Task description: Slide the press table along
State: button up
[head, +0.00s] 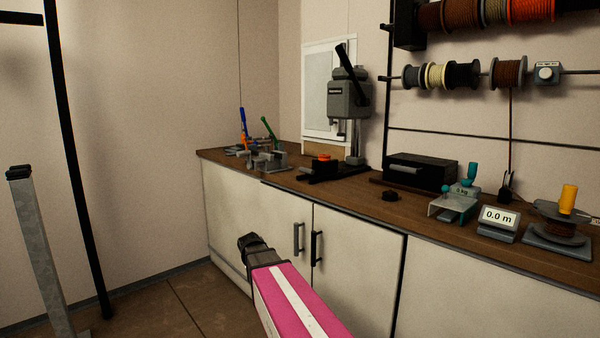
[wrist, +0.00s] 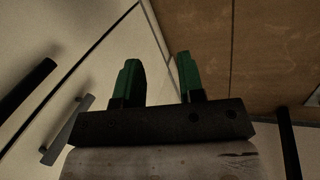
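The grey press (head: 349,100) with a black lever stands on the bench against the wall. At its foot is a low black table (head: 318,174) with an orange round piece (head: 324,157) on top. I cannot tell from here how the table is guided. My gripper (head: 248,241) is in front of the cabinet doors, below the bench top and well apart from the press. In the wrist view its two green fingers (wrist: 158,62) stand apart with nothing between them. The press does not show in the wrist view.
The wooden bench top (head: 410,206) holds clamps (head: 265,158) at left, a black box (head: 421,171), a small scale (head: 453,206), a 0.0 m display (head: 498,223) and a spool stand (head: 560,232). Cabinet handles (head: 299,237) stick out near my gripper. A grey post stands at left.

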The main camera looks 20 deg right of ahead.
jog(key=w+d+r+h, duration=0.3)
jog(key=w+d+r, duration=0.3)
jog(key=w+r, duration=0.55)
jog(key=g+h, duration=0.2)
jog(key=h, duration=0.3)
send_near(303, 169)
jog(key=x, duration=1)
jog(key=shift+w+d+f, duration=0.1)
grip_shut()
